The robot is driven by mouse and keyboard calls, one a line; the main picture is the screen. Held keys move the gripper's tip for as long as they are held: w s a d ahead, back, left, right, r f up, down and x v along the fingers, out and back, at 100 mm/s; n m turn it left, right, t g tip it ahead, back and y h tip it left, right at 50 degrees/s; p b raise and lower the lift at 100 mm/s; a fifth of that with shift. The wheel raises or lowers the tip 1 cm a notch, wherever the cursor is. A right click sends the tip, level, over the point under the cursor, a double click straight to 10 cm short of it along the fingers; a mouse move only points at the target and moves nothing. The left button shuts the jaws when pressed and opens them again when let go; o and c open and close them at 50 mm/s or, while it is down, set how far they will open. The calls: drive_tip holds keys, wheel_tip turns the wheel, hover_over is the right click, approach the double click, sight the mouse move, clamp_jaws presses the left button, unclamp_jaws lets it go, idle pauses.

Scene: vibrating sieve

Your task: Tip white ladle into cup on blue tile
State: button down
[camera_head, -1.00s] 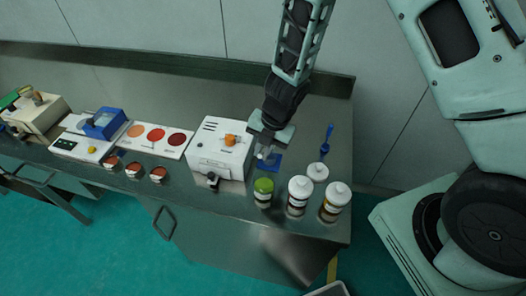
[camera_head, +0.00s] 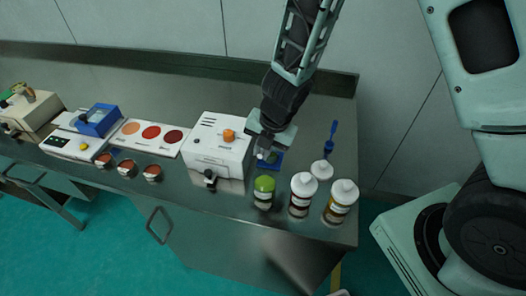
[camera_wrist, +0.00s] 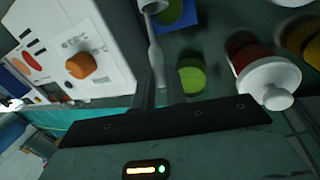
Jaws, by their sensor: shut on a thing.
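My gripper (camera_head: 264,148) is low over the blue tile (camera_head: 275,165), to the right of the white machine. In the wrist view my gripper (camera_wrist: 160,92) is shut on the handle of the white ladle (camera_wrist: 155,55). The ladle's bowl is at the top edge of that view, beside a dark green round shape (camera_wrist: 170,12) on the blue tile (camera_wrist: 192,14). This shape may be the cup; it is cut off and partly hidden by the ladle. I cannot tell what the bowl holds or whether it touches the cup.
The white machine with an orange knob (camera_head: 229,135) stands close on the left. A green-capped jar (camera_head: 264,192) and two white-capped bottles (camera_head: 303,193) (camera_head: 340,201) stand in front and right. A white lid (camera_head: 321,170) and blue spoon (camera_head: 330,136) lie to the right.

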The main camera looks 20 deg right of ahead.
drive_tip(key=shift+s+a+f+t+h+b, duration=0.15)
drive_tip(key=shift+f+t+h+b, duration=0.25)
drive_tip(key=shift+b, duration=1.3)
drive_tip(key=shift+s+a+f+t+h+b, duration=0.1)
drive_tip(key=shift+s+f+t+h+b, duration=0.3)
drive_tip(key=shift+b, duration=1.25)
drive_tip(key=shift+w+r, duration=0.1)
drive_tip(key=shift+w, duration=0.1)
